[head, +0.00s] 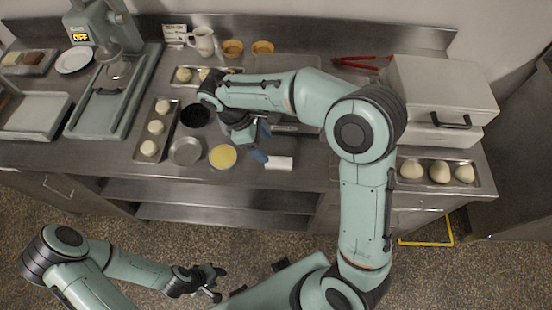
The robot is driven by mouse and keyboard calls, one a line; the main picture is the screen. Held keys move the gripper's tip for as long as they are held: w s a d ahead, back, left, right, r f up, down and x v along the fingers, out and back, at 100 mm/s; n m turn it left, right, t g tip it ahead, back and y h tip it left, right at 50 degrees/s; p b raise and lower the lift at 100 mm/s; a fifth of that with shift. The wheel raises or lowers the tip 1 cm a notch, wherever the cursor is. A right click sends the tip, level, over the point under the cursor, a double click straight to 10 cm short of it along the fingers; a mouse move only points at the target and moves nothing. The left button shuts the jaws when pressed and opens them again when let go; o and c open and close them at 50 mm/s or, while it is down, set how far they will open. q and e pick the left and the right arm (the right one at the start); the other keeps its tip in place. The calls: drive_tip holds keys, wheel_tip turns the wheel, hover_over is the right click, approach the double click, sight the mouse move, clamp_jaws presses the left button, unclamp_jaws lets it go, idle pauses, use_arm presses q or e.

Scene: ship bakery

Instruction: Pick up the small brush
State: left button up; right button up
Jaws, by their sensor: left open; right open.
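I cannot clearly make out the small brush; it may be hidden behind my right arm. My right gripper (258,150) is over the middle of the steel counter (110,158), pointing down beside a small white block (279,163). It is open, and I see nothing held in it. A round dish of yellow liquid (222,156) is just left of this gripper. My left gripper (216,284) is open and empty, low in front of the counter, above the floor.
A dark bowl (195,115), an empty round tin (185,151) and a tray of dough balls (149,148) lie to the left. A white box (440,85), red-handled tongs (355,62) and another dough tray (438,184) are to the right. A scale-like machine (90,30) stands back left.

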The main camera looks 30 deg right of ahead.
sight(279, 161)
drive_tip(key=x, duration=0.4)
drive_tip(key=shift+s+f, duration=0.1)
drive_tip(key=shift+s, duration=0.15)
drive_tip(key=shift+d+f, duration=0.2)
drive_tip(key=shift+f, duration=0.25)
drive_tip(key=x, duration=0.4)
drive_tip(key=shift+s+d+f+b, duration=0.25)
drive_tip(key=shift+d+b, duration=0.05)
drive_tip(key=shift+b, duration=0.1)
drive_tip(key=c, duration=1.1)
